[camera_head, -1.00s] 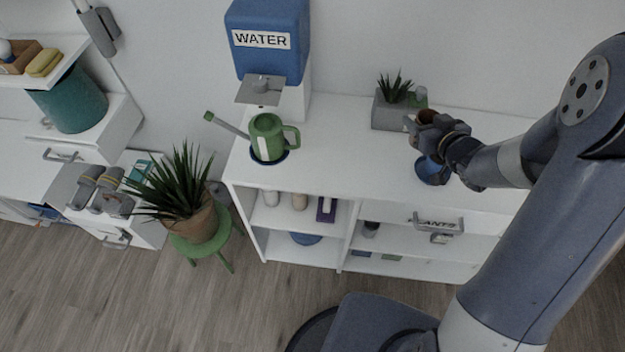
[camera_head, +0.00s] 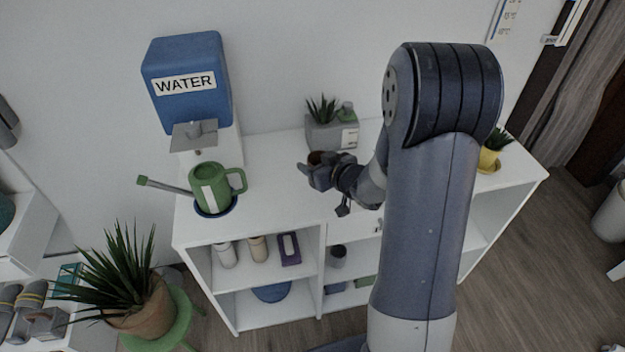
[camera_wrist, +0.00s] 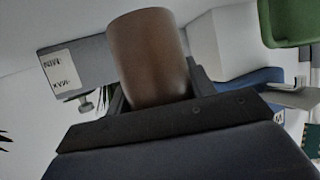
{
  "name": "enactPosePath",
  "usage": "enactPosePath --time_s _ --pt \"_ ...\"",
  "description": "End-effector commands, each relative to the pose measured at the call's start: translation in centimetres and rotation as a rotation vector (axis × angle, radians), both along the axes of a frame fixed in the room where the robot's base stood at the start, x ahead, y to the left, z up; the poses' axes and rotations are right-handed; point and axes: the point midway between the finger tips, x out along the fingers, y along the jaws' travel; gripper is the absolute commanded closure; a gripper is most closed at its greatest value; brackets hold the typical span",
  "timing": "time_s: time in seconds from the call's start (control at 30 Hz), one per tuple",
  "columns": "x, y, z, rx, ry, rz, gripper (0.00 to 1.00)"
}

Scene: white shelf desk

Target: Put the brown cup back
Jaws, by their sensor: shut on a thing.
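The brown cup (camera_head: 316,158) is held in my gripper (camera_head: 320,174), above the top of the white shelf desk (camera_head: 275,190). In the wrist view the cup (camera_wrist: 148,55) fills the middle, and my gripper (camera_wrist: 152,98) is shut on its sides. The part of the cup between the jaws is hidden. The shelf top just behind my gripper and arm is partly covered from the head view.
A grey planter (camera_head: 322,135) stands behind my gripper. A green watering can (camera_head: 212,187) sits left on a blue saucer, before the blue water dispenser (camera_head: 188,90). A yellow pot (camera_head: 488,160) stands at the right. The shelf top between can and gripper is clear.

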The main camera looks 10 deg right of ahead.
Motion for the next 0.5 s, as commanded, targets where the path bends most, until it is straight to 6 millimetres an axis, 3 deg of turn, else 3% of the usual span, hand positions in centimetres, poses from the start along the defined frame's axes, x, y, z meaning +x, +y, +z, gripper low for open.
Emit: enactPosePath --time_s 0.33,0.5 --pt "0.0 0.0 -3.7 0.001 0.003 0.0 0.76" --pt "0.0 0.0 -3.9 -0.001 -0.003 0.0 0.76"
